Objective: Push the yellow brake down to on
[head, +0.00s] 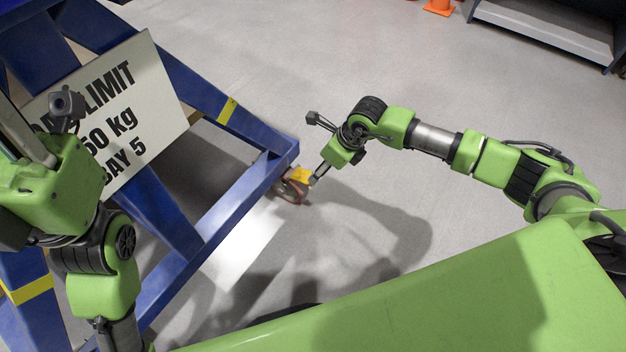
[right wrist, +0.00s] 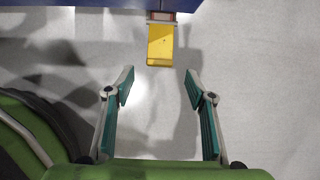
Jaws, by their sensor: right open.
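The yellow brake (head: 299,175) is a small pedal at the caster wheel (head: 290,190) under the corner of the blue frame (head: 232,197). In the right wrist view the brake (right wrist: 161,44) shows at top centre, beyond the fingertips. My right gripper (head: 317,178) is beside the brake on its right in the head view; I cannot tell there whether they touch. In the right wrist view my right gripper (right wrist: 158,88) is open and empty, with the brake ahead of the gap. My left arm is at the left edge; its fingertips are not clearly visible.
A white sign (head: 120,110) with a load limit hangs on the blue frame. Orange cones (head: 440,6) and a grey shelf (head: 550,30) stand far back.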

